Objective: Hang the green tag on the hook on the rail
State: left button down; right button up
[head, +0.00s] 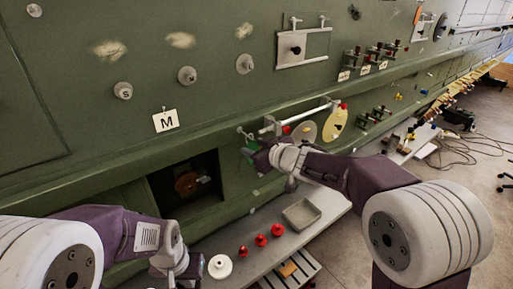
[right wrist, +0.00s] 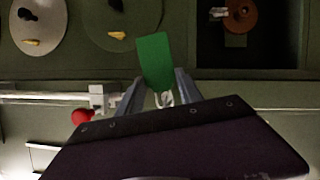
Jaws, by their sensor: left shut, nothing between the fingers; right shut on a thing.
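The green tag (head: 249,149) is at my right gripper (head: 256,147), close to the panel and just left of the rail (head: 303,115). In the right wrist view the tag (right wrist: 155,60) stands out beyond the fingers of my right gripper (right wrist: 158,88), which is shut on it. A small pale loop or hook (right wrist: 163,98) shows between the fingers; I cannot tell which. The rail (right wrist: 45,98) ends at a bracket (right wrist: 103,98) left of the fingers. I cannot make out the hook clearly. My left gripper (head: 176,279) is low at the bottom edge, shut and empty.
A shelf (head: 325,220) below the panel holds a grey tray (head: 301,214), several red knobs (head: 261,240) and a white disc (head: 220,266). A dark recess (head: 187,184) opens left of the right gripper. Yellow (head: 335,122) and grey discs hang below the rail.

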dwell(0.4)
jog(key=o, duration=1.4)
